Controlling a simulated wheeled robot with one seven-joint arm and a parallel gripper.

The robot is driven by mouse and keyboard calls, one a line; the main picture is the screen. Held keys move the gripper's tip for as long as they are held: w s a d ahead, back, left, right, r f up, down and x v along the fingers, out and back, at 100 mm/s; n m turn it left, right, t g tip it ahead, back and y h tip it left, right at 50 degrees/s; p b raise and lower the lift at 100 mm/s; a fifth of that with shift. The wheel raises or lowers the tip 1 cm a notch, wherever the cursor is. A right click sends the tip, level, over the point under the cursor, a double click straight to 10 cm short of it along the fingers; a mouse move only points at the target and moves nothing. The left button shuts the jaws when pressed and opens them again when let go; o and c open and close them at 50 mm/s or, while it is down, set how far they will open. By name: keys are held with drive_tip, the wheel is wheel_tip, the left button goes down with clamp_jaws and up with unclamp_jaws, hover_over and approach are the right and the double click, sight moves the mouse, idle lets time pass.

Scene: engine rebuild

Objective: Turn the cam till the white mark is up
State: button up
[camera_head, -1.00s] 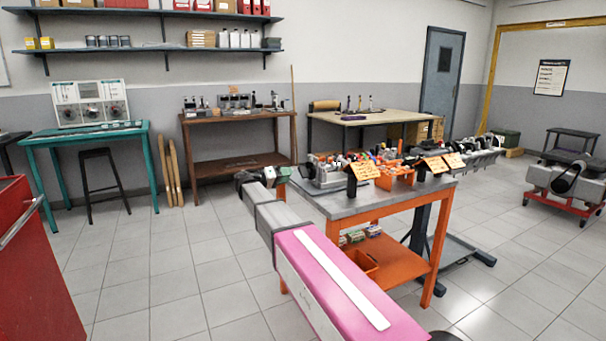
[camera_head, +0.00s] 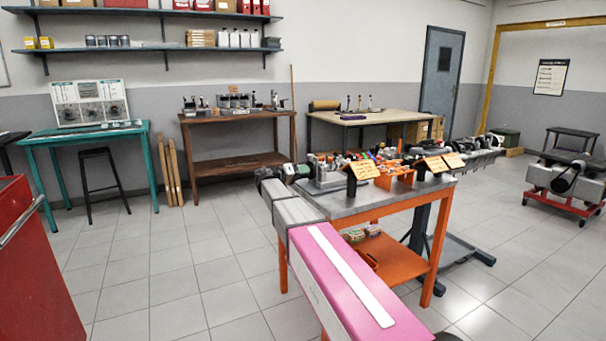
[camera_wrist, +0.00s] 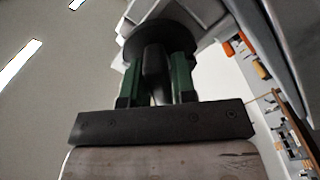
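In the wrist view my gripper (camera_wrist: 157,75) has two green-lined fingers set apart, one on each side of a dark grip (camera_wrist: 155,72). The grip stands out from a round black disc (camera_wrist: 160,32). A light gap shows near the finger bases, and I cannot tell whether the fingers touch the grip. In the head view my gripper (camera_head: 298,171) is at the left end of the metal cam fixture (camera_head: 328,178) on the orange-legged bench (camera_head: 345,204). The cam and its white mark cannot be made out in either view.
Two orange sign cards (camera_head: 363,167) on black stands are at the bench's front edge. Orange holders (camera_head: 398,178) and a row of metal engine parts (camera_head: 470,148) are farther right. A red cabinet (camera_head: 35,270) stands at left. The floor between is clear.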

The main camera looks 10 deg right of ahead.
drive_tip(key=shift+c, duration=0.7)
drive_tip(key=shift+n, duration=0.3)
drive_tip(key=n, duration=0.3)
drive_tip(key=shift+n, duration=2)
drive_tip(key=o, duration=0.8)
